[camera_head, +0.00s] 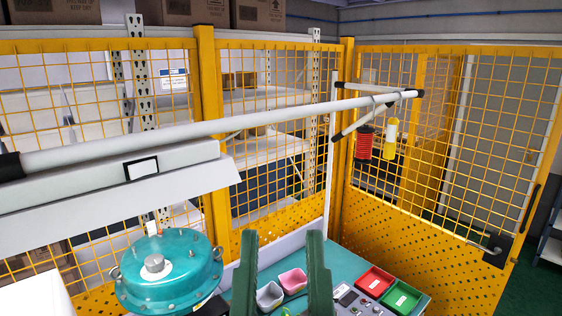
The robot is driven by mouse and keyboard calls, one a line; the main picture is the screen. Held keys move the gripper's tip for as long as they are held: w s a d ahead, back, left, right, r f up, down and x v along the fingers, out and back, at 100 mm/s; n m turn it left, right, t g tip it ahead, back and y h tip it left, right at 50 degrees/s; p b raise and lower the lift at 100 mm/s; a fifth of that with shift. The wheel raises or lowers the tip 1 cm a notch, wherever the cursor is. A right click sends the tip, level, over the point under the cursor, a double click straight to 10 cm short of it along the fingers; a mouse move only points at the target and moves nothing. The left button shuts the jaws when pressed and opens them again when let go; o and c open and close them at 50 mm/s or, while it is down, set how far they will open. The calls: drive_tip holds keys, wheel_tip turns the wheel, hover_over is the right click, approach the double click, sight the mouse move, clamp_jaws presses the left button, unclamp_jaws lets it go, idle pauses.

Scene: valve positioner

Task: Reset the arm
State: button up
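My gripper (282,240) shows at the bottom centre as two dark green fingers pointing up in the picture. The fingers stand well apart with nothing seen between their tips, so it is open and empty. The fingers overlap the view of the teal work table (292,259). The rest of my arm is out of the frame or hidden below.
Grey (269,296), pink (292,281), red (375,281) and green (402,298) bins and a control box (350,299) lie around the gripper's fingers and to their right. A white overhead bar (250,119) crosses above, with red (364,143) and yellow (390,135) tools hanging. Yellow mesh fencing (275,90) encloses the cell.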

wheel_tip(320, 180, up, 7)
drive_tip(key=p, duration=0.3)
drive_tip(key=shift+p, duration=0.35)
drive_tip(key=shift+f, duration=0.15)
idle(1.6)
